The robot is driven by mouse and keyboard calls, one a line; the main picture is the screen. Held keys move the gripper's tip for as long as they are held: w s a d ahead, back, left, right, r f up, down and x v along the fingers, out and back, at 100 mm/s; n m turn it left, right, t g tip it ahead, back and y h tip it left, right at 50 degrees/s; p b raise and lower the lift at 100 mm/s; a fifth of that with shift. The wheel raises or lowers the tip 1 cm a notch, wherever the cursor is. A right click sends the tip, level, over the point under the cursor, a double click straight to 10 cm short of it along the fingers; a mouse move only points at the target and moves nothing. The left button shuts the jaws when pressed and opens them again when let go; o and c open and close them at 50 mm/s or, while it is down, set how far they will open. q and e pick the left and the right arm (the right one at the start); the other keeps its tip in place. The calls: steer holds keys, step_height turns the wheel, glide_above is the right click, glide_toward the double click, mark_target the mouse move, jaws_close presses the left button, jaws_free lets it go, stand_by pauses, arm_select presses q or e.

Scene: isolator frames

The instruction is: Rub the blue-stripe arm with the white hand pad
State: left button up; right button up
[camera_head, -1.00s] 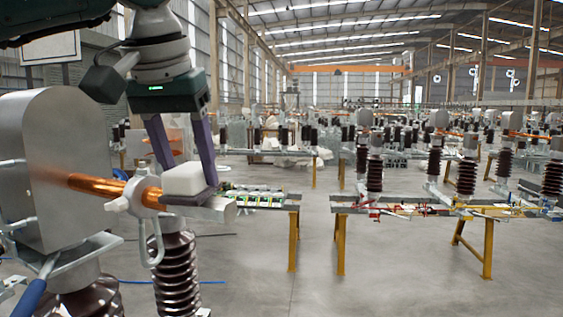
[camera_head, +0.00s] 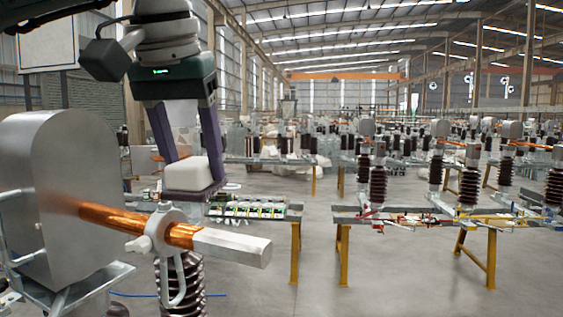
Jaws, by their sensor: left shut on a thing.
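My left gripper (camera_head: 183,158), with its purple fingers, is shut on the white hand pad (camera_head: 193,173), a white block on a grey base. The pad shows just above and apart from a horizontal arm, with a gap visible between them. The arm has a copper-coloured rod (camera_head: 110,216), a grey clamp ring and a bare metal bar end (camera_head: 232,244). I see no blue stripe on it, so I cannot tell whether it is the blue-stripe arm. My right gripper is not in view.
A large rounded grey metal housing (camera_head: 62,185) stands at the left, where the rod enters it. A dark ribbed insulator (camera_head: 183,285) stands under the clamp. Tables with yellow legs (camera_head: 343,255) carry more equipment behind. Open floor lies at the lower middle.

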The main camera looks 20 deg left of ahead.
arm_select(q)
step_height(320, 180, up, 3)
steer(key=shift+f+p, duration=0.15)
steer(key=shift+p, duration=0.6)
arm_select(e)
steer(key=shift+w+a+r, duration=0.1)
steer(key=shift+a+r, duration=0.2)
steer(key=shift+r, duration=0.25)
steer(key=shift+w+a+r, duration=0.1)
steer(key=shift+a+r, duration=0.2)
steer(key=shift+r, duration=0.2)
